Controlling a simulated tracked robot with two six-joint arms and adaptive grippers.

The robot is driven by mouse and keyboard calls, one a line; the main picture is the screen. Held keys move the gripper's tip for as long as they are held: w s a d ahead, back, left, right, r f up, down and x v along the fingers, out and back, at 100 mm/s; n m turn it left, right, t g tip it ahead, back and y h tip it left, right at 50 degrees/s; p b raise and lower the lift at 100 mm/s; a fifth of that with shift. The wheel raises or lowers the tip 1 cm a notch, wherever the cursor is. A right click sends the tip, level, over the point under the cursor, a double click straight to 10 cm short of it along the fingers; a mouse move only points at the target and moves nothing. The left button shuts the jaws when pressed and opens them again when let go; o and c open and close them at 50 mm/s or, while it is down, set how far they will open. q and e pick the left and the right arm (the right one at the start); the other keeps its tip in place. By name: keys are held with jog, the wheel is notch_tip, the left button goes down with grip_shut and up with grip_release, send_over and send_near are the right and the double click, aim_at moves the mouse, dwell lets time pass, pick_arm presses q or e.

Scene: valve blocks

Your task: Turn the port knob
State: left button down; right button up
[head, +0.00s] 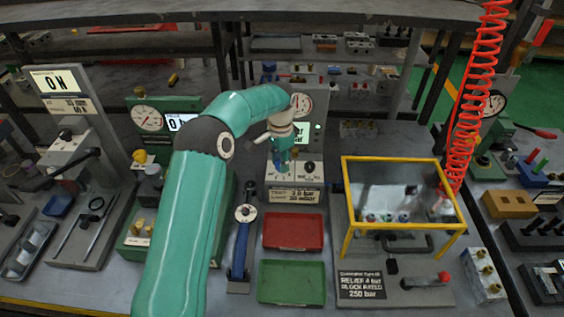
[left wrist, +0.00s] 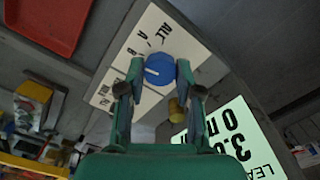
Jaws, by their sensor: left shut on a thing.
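The port knob (left wrist: 159,68) is a round blue knob with a white pointer mark, on a white panel (left wrist: 128,62) lettered ALL, A, B. In the left wrist view the mark points to the left. My left gripper (left wrist: 153,76) has its two fingers on either side of the knob and is shut on it. In the head view my left gripper (head: 282,166) reaches down onto the white-topped test block (head: 284,182), and the knob is mostly hidden there. My right gripper is not in view.
A black knob (head: 309,166) stands right of my gripper. A lit display (left wrist: 222,135) and a gauge (head: 302,104) are close behind. A red tray (head: 293,231) and green tray (head: 291,281) lie in front. A yellow-framed guard (head: 395,161) stands to the right, near a red coiled hose (head: 478,85).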

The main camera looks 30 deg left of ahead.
pick_arm(q)
jog(key=shift+w+r+n, duration=0.1)
jog(key=shift+n, duration=0.9)
jog(key=c, duration=0.8)
grip_release()
jog(key=shift+o, duration=0.2)
notch_tip(320, 180, up, 12)
jog(key=shift+f, duration=0.2)
